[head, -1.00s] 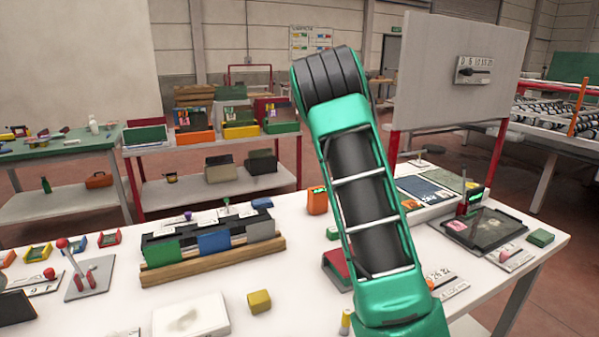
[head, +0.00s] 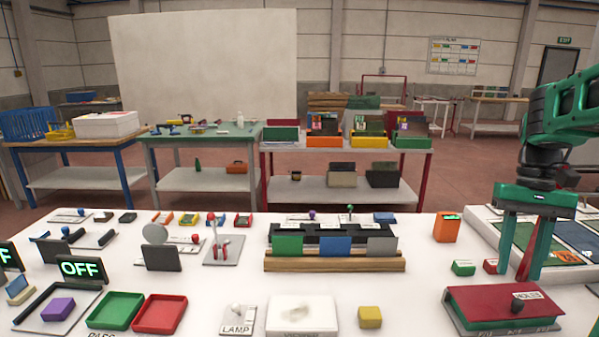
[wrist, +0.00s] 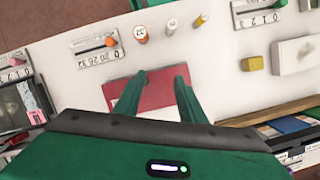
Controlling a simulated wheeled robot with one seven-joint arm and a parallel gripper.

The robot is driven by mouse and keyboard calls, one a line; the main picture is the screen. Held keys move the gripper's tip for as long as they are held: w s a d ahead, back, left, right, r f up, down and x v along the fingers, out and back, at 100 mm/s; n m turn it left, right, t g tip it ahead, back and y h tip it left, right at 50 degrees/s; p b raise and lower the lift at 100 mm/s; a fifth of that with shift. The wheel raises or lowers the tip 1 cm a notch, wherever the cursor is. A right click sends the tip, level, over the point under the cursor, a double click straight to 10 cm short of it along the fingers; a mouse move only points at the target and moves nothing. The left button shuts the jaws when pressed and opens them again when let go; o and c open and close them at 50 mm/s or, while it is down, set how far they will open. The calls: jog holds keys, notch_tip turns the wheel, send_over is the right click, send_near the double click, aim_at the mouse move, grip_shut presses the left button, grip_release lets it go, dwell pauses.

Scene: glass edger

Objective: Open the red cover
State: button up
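The red cover (head: 490,301) lies closed on a green box at the front right of the white table.
A small red block (head: 491,266) and a green block (head: 463,268) lie close to my fingers. An orange box (head: 447,228) stands behind them. A yellow block (head: 370,317) lies left of the cover. A wooden-based rack (head: 335,264) fills the table's middle.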

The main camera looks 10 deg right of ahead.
jog(key=s+a+f+t, duration=0.1)
jog(key=s+a+f, duration=0.3)
jog(key=s, duration=0.2)
jog(key=s+a+f+t+h, duration=0.1)
jog(key=s+a+f, duration=0.2)
jog(key=s, duration=0.3)
jog(key=shift+a+f+t, duration=0.3)
jog(key=shift+a+f, duration=0.05)
jog(key=shift+a, duration=0.05)
